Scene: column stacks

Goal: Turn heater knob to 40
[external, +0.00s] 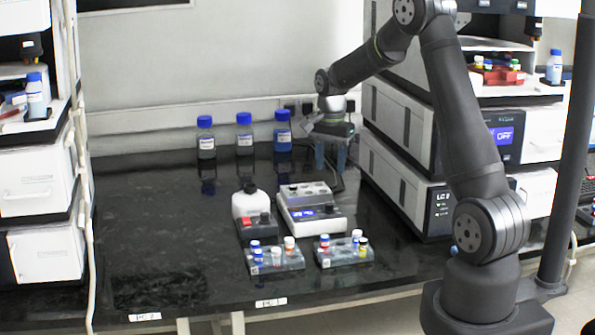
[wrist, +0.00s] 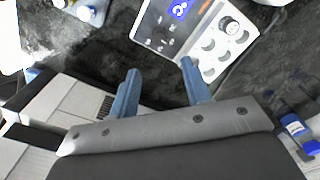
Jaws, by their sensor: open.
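The white heater (external: 312,208) stands mid-bench, with a blue-lit display and a top block of round wells. In the wrist view the heater (wrist: 205,35) is at the top, its blue display (wrist: 180,8) partly cut by the frame edge. A small dark knob shows on the heater front (external: 327,209) in the external view; its setting is too small to read. My gripper (external: 330,158) is open and empty, above the bench behind and right of the heater. In the wrist view its blue fingers (wrist: 159,70) are spread apart, not touching the heater.
A white bottle (external: 250,203) and a small device with a red switch (external: 258,226) stand left of the heater. Two vial racks (external: 275,262) (external: 344,254) are in front. Blue-capped bottles (external: 244,135) line the back. Stacked instruments (external: 403,185) border the right. The bench's left is clear.

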